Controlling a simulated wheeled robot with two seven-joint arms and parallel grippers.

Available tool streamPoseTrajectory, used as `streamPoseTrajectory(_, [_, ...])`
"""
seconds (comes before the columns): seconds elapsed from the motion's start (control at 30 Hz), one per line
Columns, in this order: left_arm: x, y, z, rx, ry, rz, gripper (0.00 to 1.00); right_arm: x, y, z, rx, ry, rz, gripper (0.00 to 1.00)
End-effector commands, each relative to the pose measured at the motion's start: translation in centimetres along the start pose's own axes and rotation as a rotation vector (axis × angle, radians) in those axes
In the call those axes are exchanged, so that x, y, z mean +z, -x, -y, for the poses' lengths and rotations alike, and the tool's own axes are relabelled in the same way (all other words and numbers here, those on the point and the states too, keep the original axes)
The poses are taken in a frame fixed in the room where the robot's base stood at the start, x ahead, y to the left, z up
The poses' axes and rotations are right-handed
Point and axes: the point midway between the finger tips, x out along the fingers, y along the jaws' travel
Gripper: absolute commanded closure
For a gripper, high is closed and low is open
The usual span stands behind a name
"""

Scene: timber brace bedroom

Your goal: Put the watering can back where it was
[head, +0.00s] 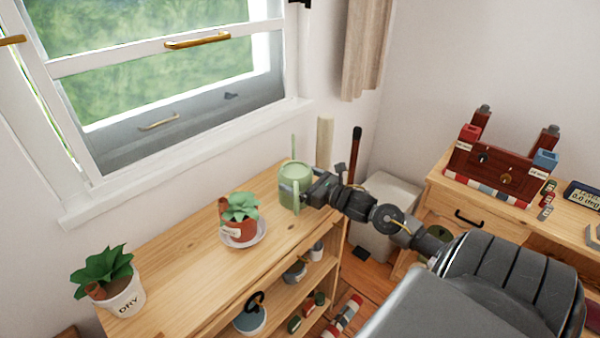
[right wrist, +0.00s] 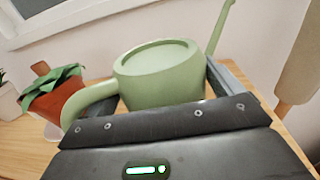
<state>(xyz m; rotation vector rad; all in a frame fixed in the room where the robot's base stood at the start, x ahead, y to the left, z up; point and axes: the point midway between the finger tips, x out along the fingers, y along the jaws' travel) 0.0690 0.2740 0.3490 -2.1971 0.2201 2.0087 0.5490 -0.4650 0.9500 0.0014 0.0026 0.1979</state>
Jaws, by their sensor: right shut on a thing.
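The green watering can (head: 295,184) is upright at the right end of the wooden shelf top (head: 185,255), under the window. My right gripper (head: 306,196) reaches it from the right and is shut on it. In the right wrist view the can (right wrist: 160,78) sits between the fingers of the gripper (right wrist: 165,105), its spout rising at the right and its handle at the left. I cannot tell whether its base touches the shelf top. My left gripper is not in view.
A terracotta potted plant (head: 240,228) on a white saucer stands left of the can. A white pot marked DRY (head: 124,296) is at the far left end. A pale post (head: 324,155) rises behind the can. A desk (head: 440,197) stands at the right.

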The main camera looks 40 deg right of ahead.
Motion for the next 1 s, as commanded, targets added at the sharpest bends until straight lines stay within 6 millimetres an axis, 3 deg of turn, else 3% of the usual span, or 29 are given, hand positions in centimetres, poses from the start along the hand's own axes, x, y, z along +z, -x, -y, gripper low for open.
streamPoseTrajectory(0.3, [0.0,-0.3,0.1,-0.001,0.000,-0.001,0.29,0.1,-0.1,0.1,0.000,0.002,0.010,0.72])
streamPoseTrajectory(0.33, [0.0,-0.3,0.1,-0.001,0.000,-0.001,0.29,-0.2,0.0,0.0,0.000,0.000,0.000,0.06])
streamPoseTrajectory(0.37, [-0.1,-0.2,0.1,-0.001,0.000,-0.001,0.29,-0.2,0.0,0.0,0.000,0.000,0.000,0.02])
streamPoseTrajectory(0.9, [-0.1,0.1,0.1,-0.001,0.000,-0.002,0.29,0.2,0.1,0.0,0.000,0.000,0.000,0.00])
streamPoseTrajectory(1.0, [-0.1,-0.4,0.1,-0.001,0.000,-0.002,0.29,-0.3,1.1,0.0,0.000,0.000,-0.003,0.00])
